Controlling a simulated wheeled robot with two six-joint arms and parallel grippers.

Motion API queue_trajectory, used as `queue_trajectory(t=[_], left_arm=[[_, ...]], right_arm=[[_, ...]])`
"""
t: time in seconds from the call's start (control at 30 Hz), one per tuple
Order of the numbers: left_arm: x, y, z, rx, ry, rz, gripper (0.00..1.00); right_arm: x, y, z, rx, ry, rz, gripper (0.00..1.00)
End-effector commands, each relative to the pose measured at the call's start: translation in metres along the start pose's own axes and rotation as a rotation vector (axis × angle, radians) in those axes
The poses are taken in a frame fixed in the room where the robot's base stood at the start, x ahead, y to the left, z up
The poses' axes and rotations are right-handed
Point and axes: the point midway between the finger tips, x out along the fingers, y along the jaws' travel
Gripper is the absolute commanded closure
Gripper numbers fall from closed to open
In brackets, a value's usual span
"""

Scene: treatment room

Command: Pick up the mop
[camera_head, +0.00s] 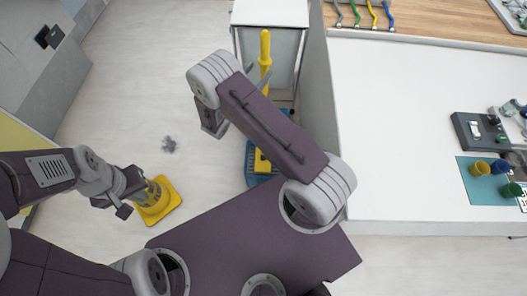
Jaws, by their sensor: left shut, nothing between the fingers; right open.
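The mop (265,47) shows as a yellow handle standing near the white cabinet. A yellow lower part and a blue slatted piece (251,158) show below my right arm. I cannot tell whether the blue piece is the mop's head or a bucket. My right arm hides the middle of the mop. My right gripper (260,76) is open, its grey fingers at the yellow handle below its top; contact cannot be told. My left gripper (131,203) is shut and empty, beside the yellow cone.
A yellow cone (159,208) with grey bands stands on the floor at left. A white cabinet (270,13) stands behind the mop. A long white counter (420,120) with cups and instruments fills the right.

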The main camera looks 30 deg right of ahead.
Motion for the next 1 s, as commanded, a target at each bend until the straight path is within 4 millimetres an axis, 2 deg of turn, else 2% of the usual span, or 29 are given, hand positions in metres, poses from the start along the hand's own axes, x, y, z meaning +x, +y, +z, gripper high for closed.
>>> queue_trajectory(t=[0.07, 0.23, 0.5, 0.77, 0.97, 1.0], left_arm=[[-0.003, 0.000, -0.001, 0.000, 0.001, 0.000, 1.00], [-0.004, 0.000, -0.001, 0.001, 0.001, 0.000, 1.00], [-0.015, 0.001, -0.002, 0.001, 0.001, 0.000, 1.00], [-0.015, 0.001, -0.002, 0.001, 0.001, 0.000, 1.00], [-0.015, 0.001, -0.002, 0.001, 0.001, 0.000, 1.00], [-0.015, 0.001, -0.002, 0.001, 0.001, 0.000, 1.00]], right_arm=[[0.010, -0.001, 0.001, 0.000, 0.001, -0.003, 0.42], [0.017, -0.001, 0.001, -0.001, 0.001, -0.004, 0.42], [0.061, -0.002, 0.004, -0.001, 0.002, -0.005, 0.42], [0.065, -0.001, 0.003, -0.001, 0.002, -0.003, 0.42], [0.065, -0.001, 0.003, -0.001, 0.002, -0.003, 0.98], [0.065, -0.001, 0.004, 0.000, 0.002, -0.003, 1.00]])
